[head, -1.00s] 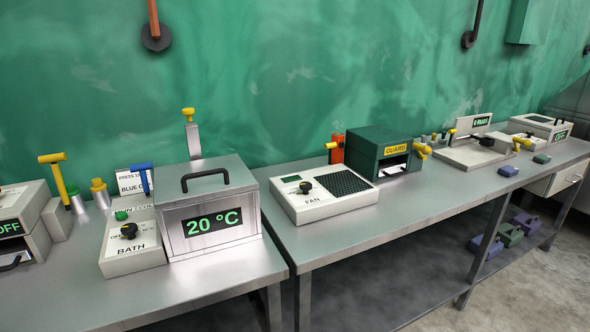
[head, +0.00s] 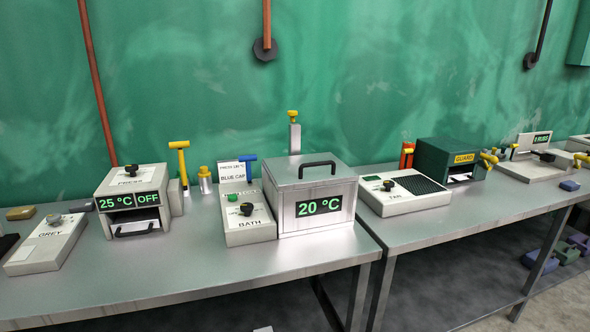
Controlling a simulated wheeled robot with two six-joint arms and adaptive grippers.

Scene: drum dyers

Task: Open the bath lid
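The bath (head: 317,216) is a steel box on the left bench with a display reading 20 °C. Its flat lid (head: 290,178) lies shut on top and carries a black bar handle (head: 317,164). A control box labelled BATH (head: 249,232) stands at its left, with a black knob (head: 246,209) and a green button (head: 233,197). A steel post with a yellow top (head: 294,132) rises behind the bath. Neither of my grippers is in view.
The press (head: 130,184), showing 25 °C and OFF, and a GREY box (head: 46,244) stand left of the bath. The fan (head: 402,206) and green guard box (head: 447,155) are on the right bench. The bench front (head: 200,268) is clear.

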